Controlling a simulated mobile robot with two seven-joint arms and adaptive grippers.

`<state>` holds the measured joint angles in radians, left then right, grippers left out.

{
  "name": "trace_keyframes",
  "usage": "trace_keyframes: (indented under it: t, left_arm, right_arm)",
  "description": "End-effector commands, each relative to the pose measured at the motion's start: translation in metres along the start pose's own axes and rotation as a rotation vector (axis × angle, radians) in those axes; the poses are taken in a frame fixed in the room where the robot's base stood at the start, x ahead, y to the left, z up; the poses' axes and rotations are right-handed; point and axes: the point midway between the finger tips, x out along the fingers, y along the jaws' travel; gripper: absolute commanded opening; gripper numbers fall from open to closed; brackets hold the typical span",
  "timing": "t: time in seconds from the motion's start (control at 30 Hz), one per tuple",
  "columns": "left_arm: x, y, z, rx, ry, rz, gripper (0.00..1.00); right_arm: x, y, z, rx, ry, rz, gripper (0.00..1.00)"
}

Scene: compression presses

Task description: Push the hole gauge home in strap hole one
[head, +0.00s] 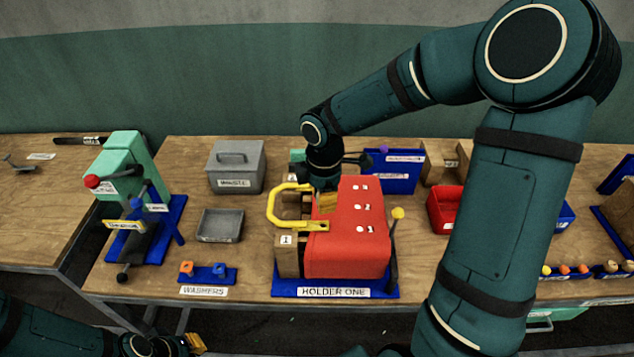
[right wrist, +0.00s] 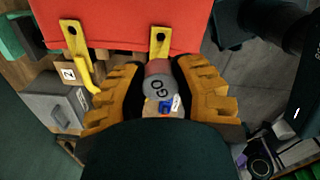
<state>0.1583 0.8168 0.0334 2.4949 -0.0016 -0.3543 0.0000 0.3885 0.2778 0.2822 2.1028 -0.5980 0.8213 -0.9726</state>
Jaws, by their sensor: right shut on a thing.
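The red padded block (head: 352,235) sits in holder one (head: 335,291), with a yellow handle (head: 270,205) at its left. My right gripper (head: 325,200) is low at the block's back left, pointing down. In the right wrist view its fingers (right wrist: 158,92) are shut on the hole gauge (right wrist: 159,89), a grey round piece marked GO with a reddish band. Two yellow straps, a left one (right wrist: 73,45) and a right one (right wrist: 157,50), each show a dark hole. The gauge is beside the right strap's end; its far end is hidden.
A green press (head: 125,165) stands at the left. A grey lidded box (head: 236,166), a grey tray (head: 219,225) and a blue washer stand (head: 208,275) lie left of the holder. A yellow-knobbed lever (head: 396,215) rises at its right.

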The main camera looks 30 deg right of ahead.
Motion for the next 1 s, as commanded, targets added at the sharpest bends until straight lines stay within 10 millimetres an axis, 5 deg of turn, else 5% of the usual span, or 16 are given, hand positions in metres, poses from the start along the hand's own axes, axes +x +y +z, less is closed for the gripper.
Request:
trace_keyframes:
  t: [0.47,1.0]
  left_arm:
    - [0.0,0.0,0.0,0.001,0.0,0.0,0.0]
    - [0.028,-0.011,0.005,-0.003,0.002,-0.002,0.0]
  right_arm:
    - [0.0,-0.001,0.0,-0.002,0.002,0.0,0.0]
    - [0.039,-0.002,0.0,-0.002,0.001,-0.001,0.0]
